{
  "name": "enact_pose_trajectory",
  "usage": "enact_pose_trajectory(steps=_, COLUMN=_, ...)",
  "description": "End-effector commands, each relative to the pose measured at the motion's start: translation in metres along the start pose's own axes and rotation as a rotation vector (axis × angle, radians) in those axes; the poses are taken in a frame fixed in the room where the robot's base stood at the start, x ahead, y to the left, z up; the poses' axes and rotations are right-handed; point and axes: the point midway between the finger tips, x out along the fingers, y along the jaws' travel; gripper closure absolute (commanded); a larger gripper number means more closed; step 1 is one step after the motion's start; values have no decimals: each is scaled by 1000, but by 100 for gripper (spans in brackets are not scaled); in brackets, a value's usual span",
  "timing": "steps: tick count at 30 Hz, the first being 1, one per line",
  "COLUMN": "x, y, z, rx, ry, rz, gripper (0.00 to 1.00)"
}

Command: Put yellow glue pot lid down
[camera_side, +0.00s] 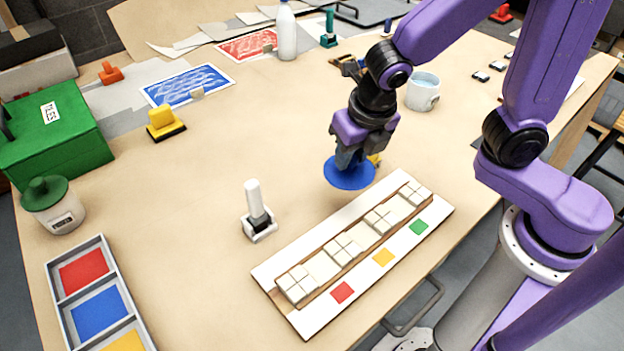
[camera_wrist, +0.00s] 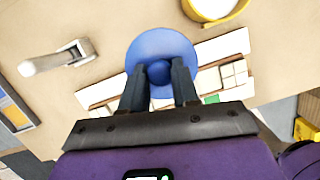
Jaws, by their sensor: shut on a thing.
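My gripper (camera_side: 350,160) is shut on the knob of a round blue lid (camera_side: 349,174). It holds the lid level, and it looks to be above the table just behind the mosaic panel. In the wrist view the gripper (camera_wrist: 159,80) pinches the knob in the middle of the blue lid (camera_wrist: 160,47). A yellow pot (camera_wrist: 243,8) with white contents stands open at the top right of the wrist view, apart from the lid. In the side view only a bit of yellow (camera_side: 375,160) shows behind my gripper.
The mosaic panel (camera_side: 300,322) with white tiles lies in front of the lid. A white-handled tool (camera_side: 257,212) stands to the left. A green-lidded pot (camera_side: 52,206) and a colour tray (camera_side: 60,262) are far left. A cup (camera_side: 423,93) stands behind. The table's middle left is clear.

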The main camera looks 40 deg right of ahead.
Motion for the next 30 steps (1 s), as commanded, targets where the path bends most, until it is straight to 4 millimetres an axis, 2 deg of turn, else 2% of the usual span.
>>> enact_pose_trajectory(steps=5, x=18, y=16, z=18, rx=3, ry=2, rz=-4, gripper=99)
enact_pose_trajectory(steps=12, x=52, y=31, z=28, rx=1, ry=2, rz=-5, gripper=99)
enact_pose_trajectory(steps=18, x=72, y=41, z=35, rx=1, ry=0, rz=-2, gripper=99)
enact_pose_trajectory(steps=26, x=85, y=46, z=39, rx=2, ry=1, rz=-2, gripper=99)
enact_pose_trajectory(steps=30, x=103, y=46, z=34, rx=-2, ry=3, rz=-4, gripper=99)
